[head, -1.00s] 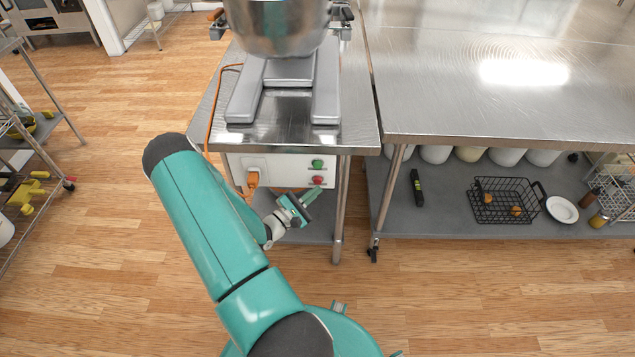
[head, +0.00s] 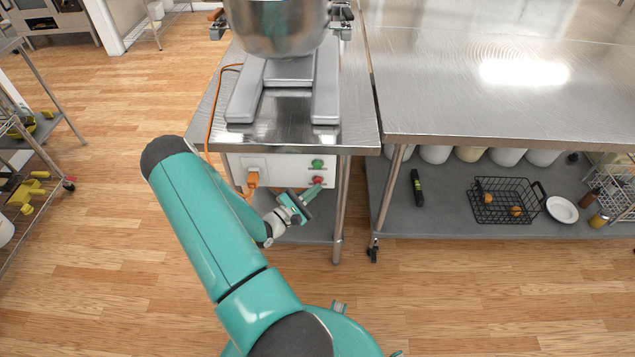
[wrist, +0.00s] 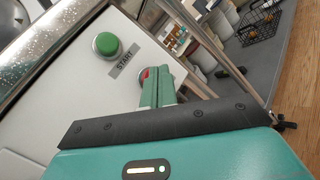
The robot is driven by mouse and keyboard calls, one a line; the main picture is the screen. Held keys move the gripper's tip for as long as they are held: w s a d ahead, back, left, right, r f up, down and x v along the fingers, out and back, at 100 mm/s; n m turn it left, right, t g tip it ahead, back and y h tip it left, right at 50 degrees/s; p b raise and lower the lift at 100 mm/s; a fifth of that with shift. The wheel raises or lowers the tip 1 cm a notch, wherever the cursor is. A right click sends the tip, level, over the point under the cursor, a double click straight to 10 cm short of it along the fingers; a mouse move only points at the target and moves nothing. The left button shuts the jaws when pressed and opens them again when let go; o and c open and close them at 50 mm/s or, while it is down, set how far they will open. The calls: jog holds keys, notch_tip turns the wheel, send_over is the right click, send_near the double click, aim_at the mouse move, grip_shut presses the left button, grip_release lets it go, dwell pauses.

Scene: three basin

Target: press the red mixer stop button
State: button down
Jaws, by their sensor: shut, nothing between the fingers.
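The red stop button (head: 317,180) sits on the white control panel (head: 287,172) under the mixer's table, below the green start button (head: 317,163). In the wrist view the red button (wrist: 145,74) is mostly hidden behind my fingertips, with a red sliver and part of its pale ring showing. The green button (wrist: 107,44) and a START label show up and to the left of it. My gripper (head: 314,192) is shut and empty, its fingertips at the lower edge of the red button. I cannot tell whether they touch it.
An orange plug (head: 252,180) and cord are on the panel's left side. The steel mixer bowl (head: 276,28) stands above on the table. A table leg (head: 341,205) is close right of my gripper. A black wire basket (head: 505,200) lies on the lower shelf further right.

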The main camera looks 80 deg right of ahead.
jog(key=shift+w+d, duration=0.1)
jog(key=shift+d, duration=0.4)
dwell(0.6)
jog(key=shift+a, duration=0.15)
jog(key=shift+s+a, duration=0.2)
jog(key=shift+a, duration=0.55)
jog(key=shift+a, duration=0.1)
jog(key=shift+s+a, duration=0.2)
jog(key=shift+a, duration=0.6)
jog(key=shift+s+a, duration=0.15)
jog(key=shift+a, duration=0.6)
jog(key=shift+s+a, duration=0.2)
jog(key=shift+a, duration=0.6)
